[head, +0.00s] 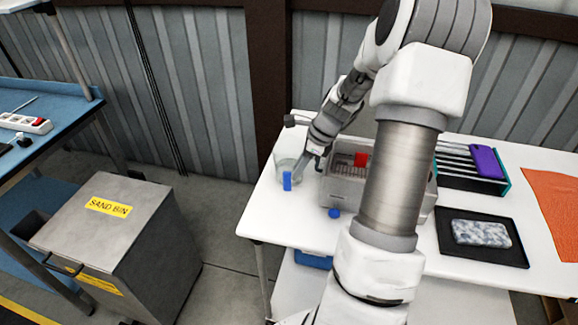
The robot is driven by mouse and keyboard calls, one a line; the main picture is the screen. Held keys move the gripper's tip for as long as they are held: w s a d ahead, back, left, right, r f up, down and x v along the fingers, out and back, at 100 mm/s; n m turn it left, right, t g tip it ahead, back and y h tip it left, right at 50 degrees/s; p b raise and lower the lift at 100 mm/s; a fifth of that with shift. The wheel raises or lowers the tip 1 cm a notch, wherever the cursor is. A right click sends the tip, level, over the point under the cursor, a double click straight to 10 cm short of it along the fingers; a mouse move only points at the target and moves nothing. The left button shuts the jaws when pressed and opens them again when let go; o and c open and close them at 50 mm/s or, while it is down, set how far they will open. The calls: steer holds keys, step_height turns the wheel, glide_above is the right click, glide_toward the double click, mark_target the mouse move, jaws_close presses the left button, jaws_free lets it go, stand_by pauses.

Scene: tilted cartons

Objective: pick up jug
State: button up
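A clear, see-through jug (281,152) stands at the left end of the white table, left of a grey crate. A small blue upright piece (287,181) shows at its lower front; I cannot tell whether it belongs to the jug or to my gripper. My gripper (297,172) reaches down from the upper right and overlaps the right side of the jug. Its fingertips are small and partly lost against the jug, so contact and finger opening cannot be told.
The grey crate (334,190) with a red item (361,160) stands close right of my gripper. A round blue object (334,213) lies before it. A black tray (452,247), a purple item (486,162) and an orange mat (553,205) are farther right. A sand bin (105,235) stands left on the floor.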

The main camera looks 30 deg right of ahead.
mark_target(285, 188)
steer(key=x, duration=0.8)
steer(key=shift+f, duration=0.25)
jaws_close()
steer(key=shift+r, duration=0.1)
stand_by(1.0)
